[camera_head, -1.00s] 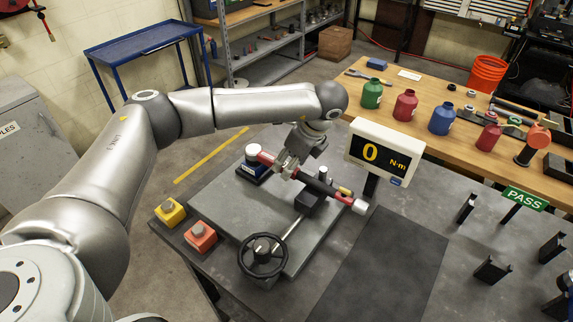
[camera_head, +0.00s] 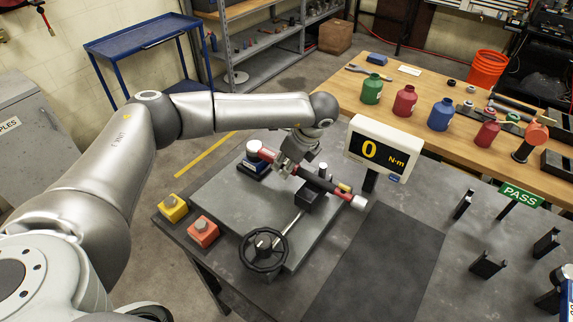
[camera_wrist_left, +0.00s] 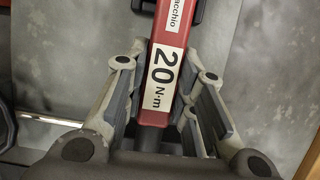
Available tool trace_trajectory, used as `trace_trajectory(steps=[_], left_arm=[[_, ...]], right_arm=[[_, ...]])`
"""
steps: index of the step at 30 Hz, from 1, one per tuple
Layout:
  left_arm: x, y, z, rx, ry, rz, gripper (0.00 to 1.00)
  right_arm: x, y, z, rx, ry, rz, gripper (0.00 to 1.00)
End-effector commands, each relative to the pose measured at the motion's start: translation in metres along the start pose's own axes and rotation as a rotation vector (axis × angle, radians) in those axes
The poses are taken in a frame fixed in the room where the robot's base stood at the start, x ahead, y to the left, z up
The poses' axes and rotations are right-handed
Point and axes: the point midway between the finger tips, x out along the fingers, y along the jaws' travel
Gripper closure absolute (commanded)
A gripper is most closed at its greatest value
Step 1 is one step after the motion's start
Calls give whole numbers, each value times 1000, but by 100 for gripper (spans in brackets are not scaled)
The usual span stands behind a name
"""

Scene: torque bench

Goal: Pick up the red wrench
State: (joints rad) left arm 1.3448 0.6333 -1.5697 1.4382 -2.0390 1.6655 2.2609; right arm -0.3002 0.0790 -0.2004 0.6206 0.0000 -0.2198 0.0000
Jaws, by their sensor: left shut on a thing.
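The red wrench (camera_head: 267,155) is a long torque wrench with a black middle and a pale right end, lying slantwise over the grey test plate. In the left wrist view, the wrench (camera_wrist_left: 162,85) shows a "20 N·m" label between the two fingers. My left gripper (camera_head: 290,170) is shut on the wrench near its left part and hides a stretch of it. My right gripper is not in view.
A display (camera_head: 384,148) reading 0 N·m stands just right of the wrench. A black handwheel (camera_head: 264,250) is in front. Yellow (camera_head: 172,209) and orange (camera_head: 203,232) buttons sit at left. A dark mat (camera_head: 380,265) lies clear, with black holders (camera_head: 488,265) further right.

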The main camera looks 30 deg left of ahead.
Motion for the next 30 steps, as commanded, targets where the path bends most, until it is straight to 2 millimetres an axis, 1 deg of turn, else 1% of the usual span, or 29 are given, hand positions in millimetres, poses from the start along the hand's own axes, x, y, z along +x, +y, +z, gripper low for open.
trace_trajectory(steps=[11, 16, 20, 23, 26, 30], left_arm=[[-4, -1, 2, -2, 0, -4, 100], [-13, -2, 5, -2, 1, -5, 100], [-27, -2, 11, -4, 0, -8, 100], [-42, 10, 14, 0, 1, -6, 100], [-57, 24, 18, -1, 1, -7, 100], [-83, 45, 24, -1, 0, -9, 100]], right_arm=[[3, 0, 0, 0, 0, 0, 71], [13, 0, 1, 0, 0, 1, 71], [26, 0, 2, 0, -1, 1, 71], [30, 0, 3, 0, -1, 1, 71], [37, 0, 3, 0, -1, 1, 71], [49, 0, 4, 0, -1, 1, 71]])
